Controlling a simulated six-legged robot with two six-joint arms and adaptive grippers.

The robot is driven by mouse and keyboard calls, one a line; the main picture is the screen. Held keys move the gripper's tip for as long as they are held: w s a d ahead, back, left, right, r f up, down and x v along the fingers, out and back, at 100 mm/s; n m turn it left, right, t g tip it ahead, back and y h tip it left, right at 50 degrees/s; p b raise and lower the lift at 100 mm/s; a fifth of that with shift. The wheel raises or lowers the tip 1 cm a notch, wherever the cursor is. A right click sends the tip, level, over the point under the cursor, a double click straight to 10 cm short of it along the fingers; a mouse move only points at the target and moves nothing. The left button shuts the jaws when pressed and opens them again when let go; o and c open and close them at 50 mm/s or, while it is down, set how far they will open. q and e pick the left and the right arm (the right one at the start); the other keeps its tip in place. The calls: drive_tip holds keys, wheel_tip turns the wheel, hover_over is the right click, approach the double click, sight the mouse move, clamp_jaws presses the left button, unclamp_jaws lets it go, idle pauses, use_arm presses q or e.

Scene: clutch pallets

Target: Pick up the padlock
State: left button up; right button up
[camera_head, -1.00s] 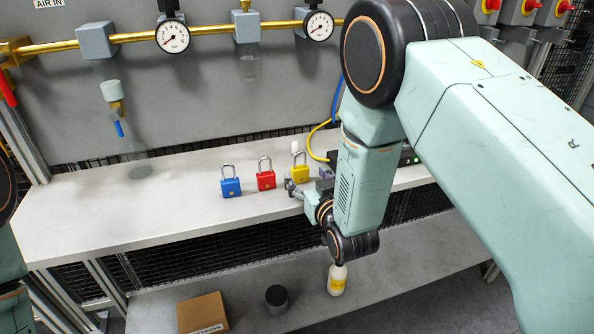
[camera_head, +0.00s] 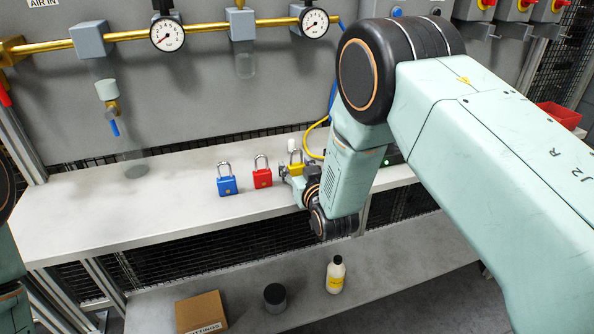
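My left gripper is not in view; only parts of my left arm show at the left edge.
A white bottle (camera_head: 335,275), a dark cylinder (camera_head: 275,297) and a cardboard box (camera_head: 201,313) are on the lower shelf. A brass pipe with gauges (camera_head: 167,35) crosses the back panel. Yellow and blue cables lie behind my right wrist. The shelf's left part is clear.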

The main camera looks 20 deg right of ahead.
drive_tip(key=shift+a, duration=0.15)
drive_tip(key=c, duration=0.9)
wheel_tip(320, 180, up, 10)
drive_tip(key=shift+r+p, duration=0.1)
drive_tip(key=shift+p, duration=0.45)
